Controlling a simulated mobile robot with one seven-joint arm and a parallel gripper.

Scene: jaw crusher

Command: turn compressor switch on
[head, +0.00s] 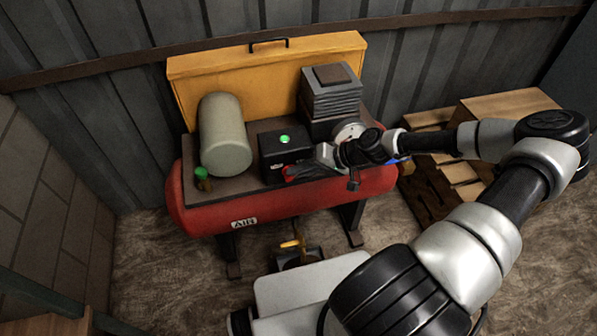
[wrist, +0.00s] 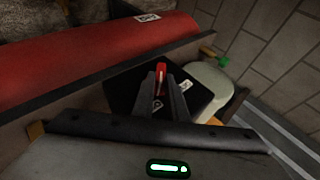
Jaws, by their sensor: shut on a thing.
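The red air compressor (head: 200,212) stands against the wall in the head view, with a black switch box (head: 272,155) on its top plate. A round green light (head: 284,139) shows on top of the box. A red switch lever (head: 291,171) is at the lower right of the box, partly hidden by my gripper (head: 308,170). In the wrist view, the red lever (wrist: 161,69) sits between the two fingers of my gripper (wrist: 164,82), in front of the black box (wrist: 200,94). My gripper is shut on the lever. The lever's exact angle is hard to tell.
A grey-green cylinder (head: 223,135) and a ribbed motor block (head: 331,92) flank the box. A yellow panel (head: 240,73) rises behind. A green-capped valve (head: 202,177) is at the left. Wooden pallets and boxes (head: 505,105) stand at the right.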

